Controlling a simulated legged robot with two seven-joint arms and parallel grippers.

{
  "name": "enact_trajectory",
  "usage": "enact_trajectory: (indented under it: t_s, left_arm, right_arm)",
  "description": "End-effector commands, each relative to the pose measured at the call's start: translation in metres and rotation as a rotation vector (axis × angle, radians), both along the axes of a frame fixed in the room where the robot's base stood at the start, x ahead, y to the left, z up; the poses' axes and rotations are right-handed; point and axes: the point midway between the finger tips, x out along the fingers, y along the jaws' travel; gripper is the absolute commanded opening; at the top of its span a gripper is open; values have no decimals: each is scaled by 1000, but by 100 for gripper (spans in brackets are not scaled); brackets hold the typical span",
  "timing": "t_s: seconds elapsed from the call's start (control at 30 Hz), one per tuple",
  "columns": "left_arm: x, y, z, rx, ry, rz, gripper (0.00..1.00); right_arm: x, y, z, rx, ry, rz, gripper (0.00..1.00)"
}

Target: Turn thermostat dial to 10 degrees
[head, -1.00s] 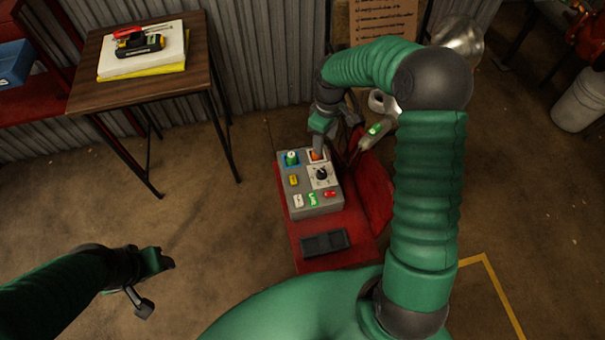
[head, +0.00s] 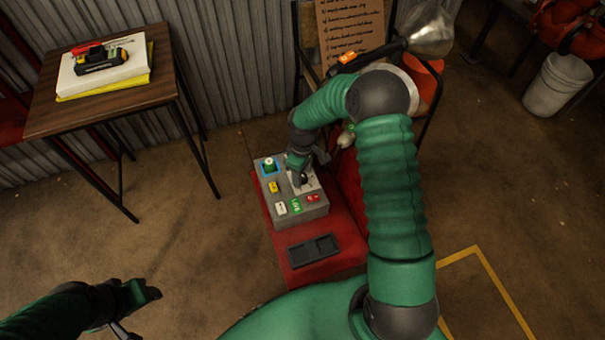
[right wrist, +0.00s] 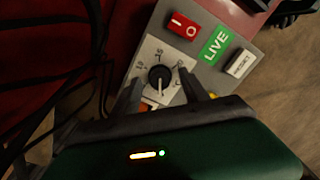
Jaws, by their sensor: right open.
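The thermostat dial (right wrist: 160,78) is a black round knob on a white scale plate on the grey control box (right wrist: 268,42). In the head view the right gripper (head: 299,178) largely covers the dial. My left gripper (head: 136,308) is at the lower left, fingers apart and empty, far from the box.
The box also carries a red switch (right wrist: 181,25), a green LIVE label (right wrist: 215,45), a white button (right wrist: 241,63) and a yellow part (head: 274,187). It stands on a red base (head: 340,222) with a black tray (head: 313,250). A wooden table (head: 60,119) stands left.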

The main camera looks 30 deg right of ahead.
Motion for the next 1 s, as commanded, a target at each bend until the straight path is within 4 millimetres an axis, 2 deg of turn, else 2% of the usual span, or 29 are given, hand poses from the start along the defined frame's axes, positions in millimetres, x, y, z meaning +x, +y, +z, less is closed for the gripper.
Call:
enact_trajectory:
  t_s: [0.07,0.47,0.77,1.0]
  left_arm:
    - [0,0,0,0,0,0,55]
    - [0,0,0,0,0,0,55]
    - [0,0,3,0,0,0,55]
    - [0,0,15,0,0,0,55]
  right_arm:
    - [0,0,0,0,0,0,52]
    - [0,0,1,0,1,0,0]
    - [0,0,2,-1,0,-16,0]
    - [0,-1,4,-3,2,-113,0]
